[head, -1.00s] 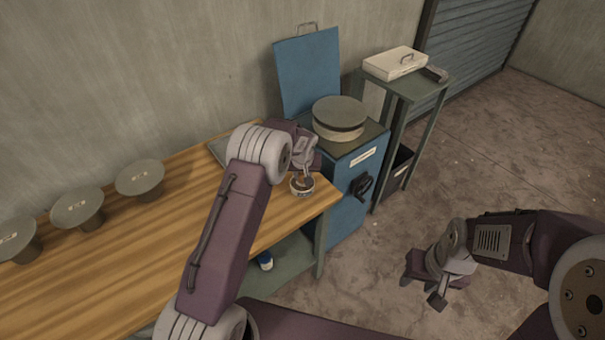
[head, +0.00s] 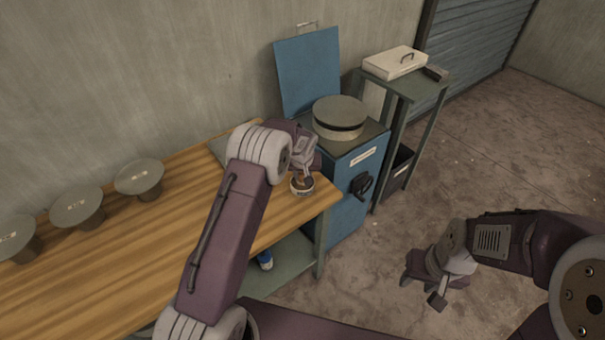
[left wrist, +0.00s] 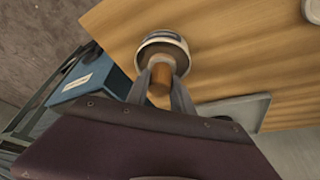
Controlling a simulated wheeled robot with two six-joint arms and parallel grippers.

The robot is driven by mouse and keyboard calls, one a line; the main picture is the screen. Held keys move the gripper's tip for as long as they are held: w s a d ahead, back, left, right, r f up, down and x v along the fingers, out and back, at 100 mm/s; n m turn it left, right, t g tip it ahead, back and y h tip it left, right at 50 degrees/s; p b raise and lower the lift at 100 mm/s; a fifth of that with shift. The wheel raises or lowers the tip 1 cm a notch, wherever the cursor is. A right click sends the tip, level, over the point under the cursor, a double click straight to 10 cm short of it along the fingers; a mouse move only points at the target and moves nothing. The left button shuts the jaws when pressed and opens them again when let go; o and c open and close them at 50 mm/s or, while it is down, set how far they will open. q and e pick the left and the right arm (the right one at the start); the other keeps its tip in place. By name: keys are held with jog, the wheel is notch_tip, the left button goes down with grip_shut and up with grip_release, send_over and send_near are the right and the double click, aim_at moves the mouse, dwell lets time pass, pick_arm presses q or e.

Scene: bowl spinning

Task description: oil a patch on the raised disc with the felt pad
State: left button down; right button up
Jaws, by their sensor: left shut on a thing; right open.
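My left gripper (head: 303,172) is shut on a brown wooden handle (left wrist: 160,84), which I take to be the felt pad's. The handle stands over a small round pale dish (head: 302,190) near the bench's right end. The dish also shows in the left wrist view (left wrist: 163,41). The pad's underside is hidden, and I cannot tell whether it touches the dish. A grey disc (head: 340,109) sits raised on the blue cabinet. Several grey discs on stems stand along the bench, one of them here (head: 139,177). My right gripper (head: 423,288) is open and empty above the floor.
The wooden bench (head: 180,240) is clear between the stemmed discs and my left arm. The blue cabinet (head: 346,205) has an upright blue panel (head: 308,72) behind its disc and a dark handwheel (head: 362,187). A stand (head: 406,85) at right holds a pale lidded box (head: 394,62).

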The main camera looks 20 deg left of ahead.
dwell(0.3)
pick_arm(q)
notch_tip(320, 180, up, 7)
jog(key=p, duration=0.5)
dwell(0.5)
jog(key=shift+a, duration=0.1)
